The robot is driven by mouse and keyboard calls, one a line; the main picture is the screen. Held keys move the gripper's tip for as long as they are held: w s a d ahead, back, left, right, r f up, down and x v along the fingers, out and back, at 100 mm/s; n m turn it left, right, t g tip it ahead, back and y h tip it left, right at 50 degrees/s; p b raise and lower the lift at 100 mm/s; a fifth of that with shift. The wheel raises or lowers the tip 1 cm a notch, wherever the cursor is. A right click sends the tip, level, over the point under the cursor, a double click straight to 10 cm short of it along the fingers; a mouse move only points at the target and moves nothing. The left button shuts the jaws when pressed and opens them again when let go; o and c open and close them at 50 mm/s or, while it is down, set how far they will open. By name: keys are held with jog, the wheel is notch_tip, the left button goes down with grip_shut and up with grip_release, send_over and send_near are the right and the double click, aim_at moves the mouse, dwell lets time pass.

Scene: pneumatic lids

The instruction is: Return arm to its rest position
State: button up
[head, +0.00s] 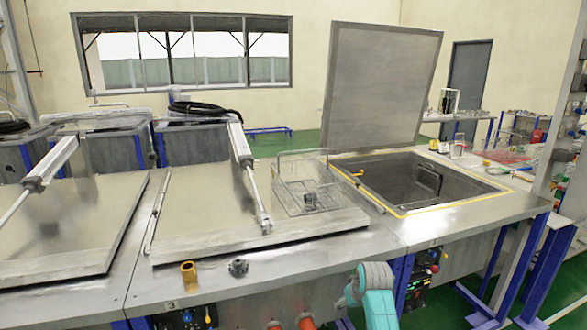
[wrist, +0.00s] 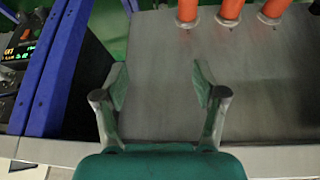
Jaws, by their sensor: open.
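My gripper (wrist: 160,82) shows in the wrist view with its two green-grey fingers spread apart and nothing between them. It is over a grey metal panel, below orange cylinders (wrist: 229,12) at the top of the picture. In the head view only a teal and grey part of my arm shows at the bottom, in front of the bench; the fingers are not visible there. The gripper appears apart from everything on the bench.
A wire basket (head: 300,180) stands on the closed middle lid (head: 205,210). The right tank (head: 400,180) is open, its lid (head: 382,90) raised. A brass cylinder (head: 189,274) and a dark knob-like part (head: 238,267) are on the front ledge. Blue posts (wrist: 50,70) stand left in the wrist view.

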jog(key=s+f+m+t, duration=0.1)
jog(key=s+f+t, duration=0.2)
jog(key=s+f, duration=1.7)
jog(key=s+t, duration=0.1)
jog(key=s, duration=1.2)
jog(key=s+d+r+m+t, duration=0.1)
jog(key=s+r, duration=0.3)
jog(key=s, duration=0.5)
jog(key=s+r+t, duration=0.2)
jog(key=s+r, duration=0.1)
jog(key=s, duration=0.6)
jog(key=s+r+t, duration=0.2)
jog(key=s+r, duration=1.1)
jog(key=r, duration=0.3)
jog(key=shift+s+d+r+m+h, duration=0.2)
jog(key=shift+r+m+h, duration=0.1)
jog(key=shift+h, duration=0.1)
